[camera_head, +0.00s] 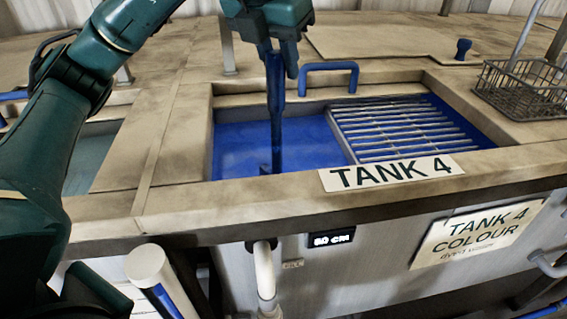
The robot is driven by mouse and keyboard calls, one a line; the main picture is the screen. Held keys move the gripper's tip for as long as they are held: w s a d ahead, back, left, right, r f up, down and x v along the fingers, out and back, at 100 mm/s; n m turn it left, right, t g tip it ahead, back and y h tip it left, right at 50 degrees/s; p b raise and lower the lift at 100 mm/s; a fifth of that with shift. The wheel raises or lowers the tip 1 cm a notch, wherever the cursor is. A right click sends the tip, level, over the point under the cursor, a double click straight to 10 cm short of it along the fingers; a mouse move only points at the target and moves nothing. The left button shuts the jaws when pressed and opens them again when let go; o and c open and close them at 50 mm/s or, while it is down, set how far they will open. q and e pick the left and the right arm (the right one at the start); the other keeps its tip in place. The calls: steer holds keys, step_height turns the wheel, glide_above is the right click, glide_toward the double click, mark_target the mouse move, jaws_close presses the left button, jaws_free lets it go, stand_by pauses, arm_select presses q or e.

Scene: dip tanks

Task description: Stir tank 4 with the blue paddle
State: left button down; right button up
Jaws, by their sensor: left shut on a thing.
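Tank 4 (228,106) is open, marked by a "TANK 4" label (391,173) on its front rim. Blue liquid (240,148) shows in its left part. My left gripper (276,50) is above the left part of the tank, pointing down. It is shut on the blue paddle (276,105), which hangs about upright. The paddle's lower end reaches the blue liquid, and its tip is hard to make out there. My right gripper does not show.
A slatted metal rack (400,128) covers the tank's right part. A blue handle (328,67) stands behind the tank. A wire basket (522,88) sits on the right deck. Another tank (92,160) opens at left. A pipe (264,270) and a white cylinder (150,268) stand in front.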

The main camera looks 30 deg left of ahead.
arm_select(q)
steer(key=w+d+p, duration=0.2)
steer(key=w+d, duration=0.3)
steer(key=d, duration=0.1)
steer(key=shift+w+a+p, duration=1.8)
steer(key=shift+w+a, duration=0.4)
steer(key=shift+w, duration=1.65)
steer(key=s+a+b, duration=0.5)
steer(key=s+a, duration=0.3)
steer(key=a, duration=0.2)
steer(key=s+d+b, duration=0.2)
steer(key=s+d, duration=0.3)
steer(key=s, duration=0.2)
steer(key=w+d+p, duration=0.2)
steer(key=w+p, duration=0.1)
steer(key=w, duration=0.4)
steer(key=shift+w+d+p, duration=0.15)
steer(key=shift+d+p, duration=0.15)
steer(key=shift+p, duration=0.1)
